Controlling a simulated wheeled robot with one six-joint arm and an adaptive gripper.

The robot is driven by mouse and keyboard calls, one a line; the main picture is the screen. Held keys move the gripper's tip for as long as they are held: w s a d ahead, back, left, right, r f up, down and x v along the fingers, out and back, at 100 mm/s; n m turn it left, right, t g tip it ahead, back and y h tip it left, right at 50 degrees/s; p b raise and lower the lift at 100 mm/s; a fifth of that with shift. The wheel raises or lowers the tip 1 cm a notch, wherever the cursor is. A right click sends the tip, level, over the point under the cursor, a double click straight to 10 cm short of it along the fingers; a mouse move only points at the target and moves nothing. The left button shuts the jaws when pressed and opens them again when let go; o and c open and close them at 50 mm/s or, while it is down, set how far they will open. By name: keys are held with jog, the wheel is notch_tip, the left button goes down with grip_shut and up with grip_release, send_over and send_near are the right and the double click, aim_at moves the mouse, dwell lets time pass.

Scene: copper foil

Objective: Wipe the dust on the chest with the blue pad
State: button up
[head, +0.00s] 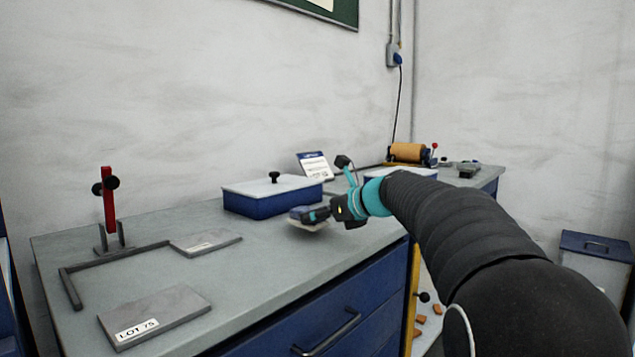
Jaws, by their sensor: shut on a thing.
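The chest is a blue drawer unit with a grey top (160,236), which fills the left and middle of the head view. My gripper (318,214) reaches in from the right, low over the chest top in front of the lidded blue box. It is shut on the blue pad (299,212), a small dark bluish block with a pale underside. The pad is at or just above the surface; I cannot tell whether it touches. I cannot make out the dust clearly, and my gripper and arm hide part of the top.
The blue box with a pale lid (270,189) stands close behind the pad. A red upright stand (109,200), a grey angled bar (72,288) and two grey plates (155,314) occupy the left. A sign card (315,166) and orange roll (407,152) are farther back.

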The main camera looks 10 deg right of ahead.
jog(key=shift+a+r+p, duration=0.3)
jog(key=shift+r+p, duration=0.25)
jog(key=shift+r, duration=0.3)
notch_tip(320, 180, up, 2)
jog(key=shift+r+p, duration=0.1)
jog(key=shift+p, duration=0.45)
jog(key=shift+r, duration=1)
